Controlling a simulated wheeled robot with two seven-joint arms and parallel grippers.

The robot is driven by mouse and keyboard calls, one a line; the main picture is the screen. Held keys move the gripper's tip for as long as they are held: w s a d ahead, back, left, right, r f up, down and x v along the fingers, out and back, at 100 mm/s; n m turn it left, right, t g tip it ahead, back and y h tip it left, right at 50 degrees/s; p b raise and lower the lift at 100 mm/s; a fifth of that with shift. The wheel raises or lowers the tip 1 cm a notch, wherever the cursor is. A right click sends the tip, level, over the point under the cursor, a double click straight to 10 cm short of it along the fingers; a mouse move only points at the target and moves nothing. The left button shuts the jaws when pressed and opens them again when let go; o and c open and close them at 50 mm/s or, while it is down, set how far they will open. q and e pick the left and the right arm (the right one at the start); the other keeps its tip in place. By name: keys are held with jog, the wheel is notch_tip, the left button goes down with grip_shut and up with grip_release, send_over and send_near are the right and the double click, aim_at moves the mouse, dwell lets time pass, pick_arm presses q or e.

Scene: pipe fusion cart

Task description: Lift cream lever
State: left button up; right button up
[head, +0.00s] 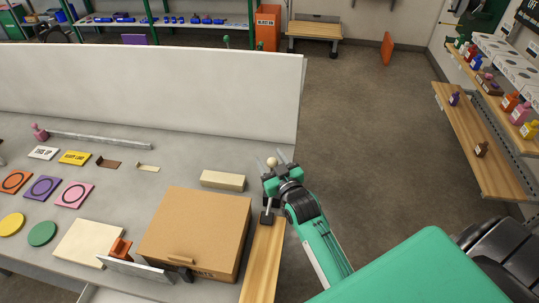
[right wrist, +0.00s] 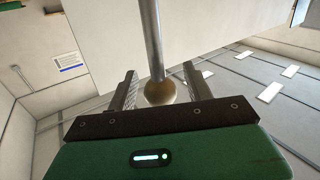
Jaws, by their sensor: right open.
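The cream lever shows as a round cream knob (head: 272,162) at the right end of the grey workbench. In the right wrist view the knob (right wrist: 160,92) sits on a straight metal rod (right wrist: 150,40). My right gripper (head: 270,157) is open, with one finger on each side of the knob. In the right wrist view the fingers (right wrist: 160,73) stand apart, and gaps show between them and the knob. A small black mount (head: 267,217) stands on the wooden strip below; the gripper hides how it joins the lever. My left gripper is not in view.
A cardboard box (head: 195,232) and a cream block (head: 223,180) stand left of my right gripper. A white panel (head: 150,85) rises behind the bench (head: 190,155). The wooden strip (head: 262,265) runs along the bench's right edge. Open floor (head: 360,130) lies right of it.

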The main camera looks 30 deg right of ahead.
jog(key=shift+w, duration=0.4)
grip_shut()
